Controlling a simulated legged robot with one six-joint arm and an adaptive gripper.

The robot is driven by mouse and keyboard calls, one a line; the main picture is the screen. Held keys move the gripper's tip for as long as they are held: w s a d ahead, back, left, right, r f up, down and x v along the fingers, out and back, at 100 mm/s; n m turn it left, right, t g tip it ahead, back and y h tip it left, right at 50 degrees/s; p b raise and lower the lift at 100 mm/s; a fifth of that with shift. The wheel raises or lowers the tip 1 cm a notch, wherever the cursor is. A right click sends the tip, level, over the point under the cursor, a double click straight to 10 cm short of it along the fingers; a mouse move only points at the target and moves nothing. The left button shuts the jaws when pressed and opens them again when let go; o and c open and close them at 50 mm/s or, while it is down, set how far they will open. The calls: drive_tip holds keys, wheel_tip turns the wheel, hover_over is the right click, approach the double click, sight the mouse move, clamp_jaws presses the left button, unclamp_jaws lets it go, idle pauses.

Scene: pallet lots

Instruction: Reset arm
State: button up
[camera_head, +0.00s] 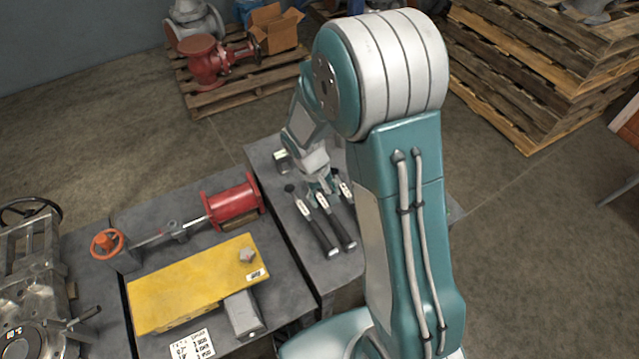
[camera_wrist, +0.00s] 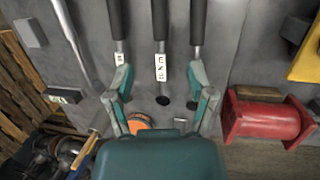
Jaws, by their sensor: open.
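My gripper (camera_head: 322,186) hangs at the end of my arm above the grey table (camera_head: 265,160). In the wrist view my gripper (camera_wrist: 160,76) has its two teal fingers spread apart with nothing held between them. Several black-handled tools lie side by side below it. The middle tool (camera_wrist: 160,60) shows between the fingers, and its label faces up. A left tool (camera_wrist: 117,25) and a right tool (camera_wrist: 197,22) lie beside it, partly behind the fingers. In the head view the tools (camera_head: 316,222) extend toward the near table edge. My arm hides part of the table.
A red cylinder (camera_head: 234,202), a yellow block (camera_head: 190,288) and a grey block (camera_head: 243,315) sit on the left table. An orange handwheel (camera_head: 107,244) stands behind the yellow block. A pallet with a red valve (camera_head: 205,62) and stacked pallets (camera_head: 520,75) stand behind.

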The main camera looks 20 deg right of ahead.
drive_tip(key=s+r+m+t+y, duration=0.1)
drive_tip(key=s+r+t, duration=0.3)
drive_tip(key=r, duration=1.3)
drive_tip(key=s+r+m+t+y, duration=0.1)
drive_tip(key=s+r+t, duration=0.2)
drive_tip(key=s+r, duration=0.6)
drive_tip(key=shift+s+y, duration=0.3)
drive_tip(key=shift+s, duration=1.35)
drive_tip(key=shift+a+r, duration=0.1)
